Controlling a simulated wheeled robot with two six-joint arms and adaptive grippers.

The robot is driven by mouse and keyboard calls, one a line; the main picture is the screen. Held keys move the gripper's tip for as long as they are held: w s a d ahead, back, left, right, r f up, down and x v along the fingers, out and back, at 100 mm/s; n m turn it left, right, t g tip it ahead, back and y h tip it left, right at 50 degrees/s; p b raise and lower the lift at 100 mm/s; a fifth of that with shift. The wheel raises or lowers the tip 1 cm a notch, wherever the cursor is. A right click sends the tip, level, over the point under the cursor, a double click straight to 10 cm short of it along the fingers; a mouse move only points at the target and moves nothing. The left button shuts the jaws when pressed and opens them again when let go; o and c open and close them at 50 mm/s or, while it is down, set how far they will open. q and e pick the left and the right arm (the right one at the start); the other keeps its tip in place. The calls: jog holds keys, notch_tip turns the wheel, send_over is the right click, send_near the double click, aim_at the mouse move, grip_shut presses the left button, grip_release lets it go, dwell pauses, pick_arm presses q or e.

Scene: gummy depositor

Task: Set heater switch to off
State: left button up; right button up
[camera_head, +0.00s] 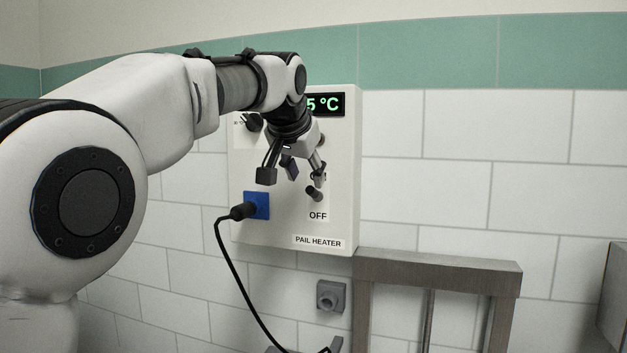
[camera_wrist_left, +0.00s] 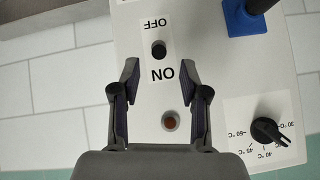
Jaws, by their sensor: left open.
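The heater switch (camera_head: 314,194) is a small black lever on the front of the white pail heater box (camera_head: 290,235). The "OFF" label is below it in the head view. In the left wrist view, turned upside down, the switch (camera_wrist_left: 158,49) sits between "OFF" and "ON"; I cannot tell for sure which way it leans. My left gripper (camera_head: 292,178) is open and empty in front of the panel, just above the switch. In the wrist view its fingertips (camera_wrist_left: 159,70) flank the "ON" label, with the switch just beyond them. My right gripper is not in view.
A black dial (camera_wrist_left: 268,132) and a dull reddish lamp (camera_wrist_left: 170,122) are on the panel. A black cable (camera_head: 228,260) runs from a plug in the blue socket (camera_head: 262,206). A metal frame (camera_head: 440,268) stands lower right. A tiled wall lies behind.

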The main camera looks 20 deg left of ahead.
aim_at(310, 190)
pick_arm(q)
jog(key=x, duration=0.5)
jog(key=shift+w+d+r+p, duration=0.1)
jog(key=shift+w+r+p, duration=0.1)
jog(key=shift+p, duration=0.2)
jog(key=shift+w+f, duration=0.2)
jog(key=shift+s+r, duration=0.15)
jog(key=shift+s, duration=0.15)
jog(key=shift+c, duration=0.6)
jog(key=shift+s+r, duration=0.1)
jog(key=shift+s, duration=0.15)
grip_shut()
jog(key=shift+f+b, duration=0.3)
jog(key=shift+b, duration=0.25)
jog(key=f+t+b, duration=0.1)
jog(key=t+b, duration=0.2)
jog(key=b, duration=0.6)
jog(key=f+t+b, duration=0.2)
jog(key=t+b, duration=0.1)
jog(key=b, duration=0.7)
jog(key=f+t+b, duration=0.1)
jog(key=t+b, duration=0.3)
jog(key=b, duration=0.5)
jog(key=shift+s+f+n, duration=0.15)
jog(key=shift+s+n, duration=0.15)
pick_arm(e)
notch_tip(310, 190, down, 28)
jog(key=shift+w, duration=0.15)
